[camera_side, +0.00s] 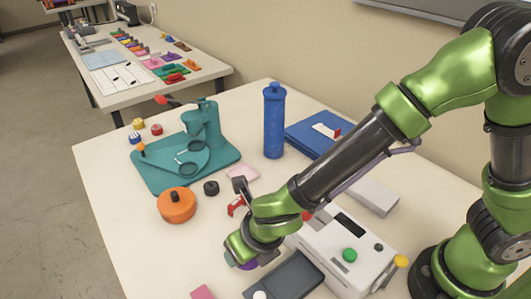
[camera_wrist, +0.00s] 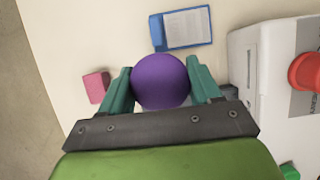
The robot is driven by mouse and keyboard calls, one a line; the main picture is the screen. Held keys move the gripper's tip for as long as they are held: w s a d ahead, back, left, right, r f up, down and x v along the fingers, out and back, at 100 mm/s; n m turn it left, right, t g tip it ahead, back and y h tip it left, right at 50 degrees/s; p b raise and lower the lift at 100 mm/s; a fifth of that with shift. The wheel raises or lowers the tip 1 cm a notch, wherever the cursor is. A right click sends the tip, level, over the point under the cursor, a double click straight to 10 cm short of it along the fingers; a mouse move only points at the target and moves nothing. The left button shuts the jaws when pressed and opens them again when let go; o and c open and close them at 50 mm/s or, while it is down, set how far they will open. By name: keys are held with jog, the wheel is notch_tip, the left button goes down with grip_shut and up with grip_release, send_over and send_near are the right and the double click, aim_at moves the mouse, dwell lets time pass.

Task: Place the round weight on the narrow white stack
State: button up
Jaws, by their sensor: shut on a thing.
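My gripper (camera_side: 247,262) is low over the front of the table, left of the white machine. In the wrist view, the two teal fingers of my gripper (camera_wrist: 160,88) are closed on the sides of a purple round piece (camera_wrist: 161,80), which I take for the round weight. In the side view only a sliver of the purple piece (camera_side: 248,266) shows under my gripper. I cannot tell whether it touches the table. A narrow white block, likely the white stack (camera_side: 376,196), lies behind the machine, partly hidden by my arm.
The white machine (camera_side: 335,250) with coloured knobs stands close right of my gripper. A dark tray (camera_side: 285,278) and a pink block (camera_side: 202,292) are near. An orange disc (camera_side: 176,206), teal press (camera_side: 205,125), blue bottle (camera_side: 274,120) and blue folders (camera_side: 308,136) stand farther back.

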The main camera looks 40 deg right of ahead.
notch_tip(320, 180, up, 11)
jog(key=d, duration=0.1)
jog(key=m+g+h, duration=0.4)
jog(key=m+h, duration=0.1)
jog(key=m, duration=1.1)
send_over(356, 184)
jog(key=a, duration=0.2)
jog(key=f, duration=0.9)
jog(key=shift+s+d, duration=0.1)
jog(key=shift+d, duration=0.15)
jog(key=shift+f, duration=2)
jog(key=o, duration=1.3)
jog(key=shift+f, duration=0.15)
